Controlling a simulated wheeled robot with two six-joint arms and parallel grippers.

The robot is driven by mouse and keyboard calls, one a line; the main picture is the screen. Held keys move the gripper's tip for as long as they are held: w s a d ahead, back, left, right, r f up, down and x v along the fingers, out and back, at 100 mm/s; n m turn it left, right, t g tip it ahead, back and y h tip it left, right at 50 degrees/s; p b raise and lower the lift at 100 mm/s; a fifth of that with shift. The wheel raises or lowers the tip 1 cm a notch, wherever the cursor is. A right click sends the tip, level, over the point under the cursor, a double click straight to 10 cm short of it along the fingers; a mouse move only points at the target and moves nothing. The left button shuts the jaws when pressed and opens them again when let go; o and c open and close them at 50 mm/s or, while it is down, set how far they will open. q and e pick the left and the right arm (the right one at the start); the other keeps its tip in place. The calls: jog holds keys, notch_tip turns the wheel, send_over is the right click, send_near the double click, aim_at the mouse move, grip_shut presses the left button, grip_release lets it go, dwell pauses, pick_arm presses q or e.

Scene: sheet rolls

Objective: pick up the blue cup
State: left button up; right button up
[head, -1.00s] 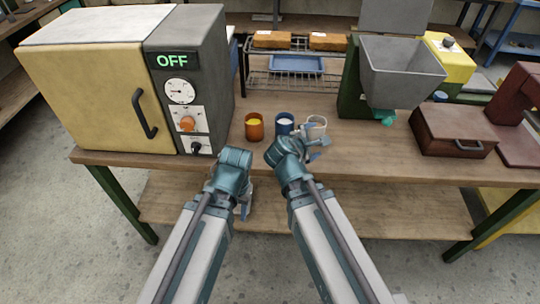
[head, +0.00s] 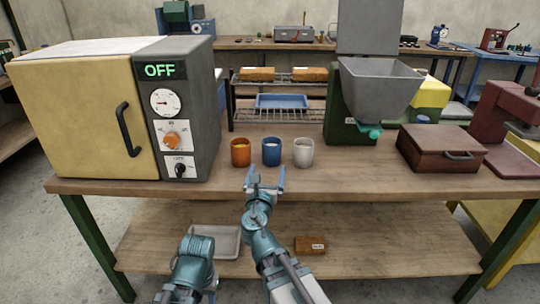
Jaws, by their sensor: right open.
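The blue cup (head: 271,152) stands upright on the workbench in the head view, the middle one of a row of cups. My left arm (head: 194,262) is low at the bottom, left of the right arm, in front of the lower shelf. Its gripper fingers are not clearly visible.
An orange cup (head: 240,152) stands close left of the blue cup and a white cup (head: 303,152) close right. A yellow oven (head: 75,115) marked OFF is at left. A wire rack (head: 280,115) is behind, a hopper machine (head: 375,90) and red box (head: 437,148) at right.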

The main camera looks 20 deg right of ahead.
aim_at(271, 155)
jog(key=x, duration=0.8)
jog(key=shift+w, duration=0.1)
jog(key=shift+x, duration=2.6)
jog(key=shift+r, duration=0.15)
jog(key=c, duration=1.2)
jog(key=shift+a+r, duration=0.1)
jog(key=shift+c, duration=0.2)
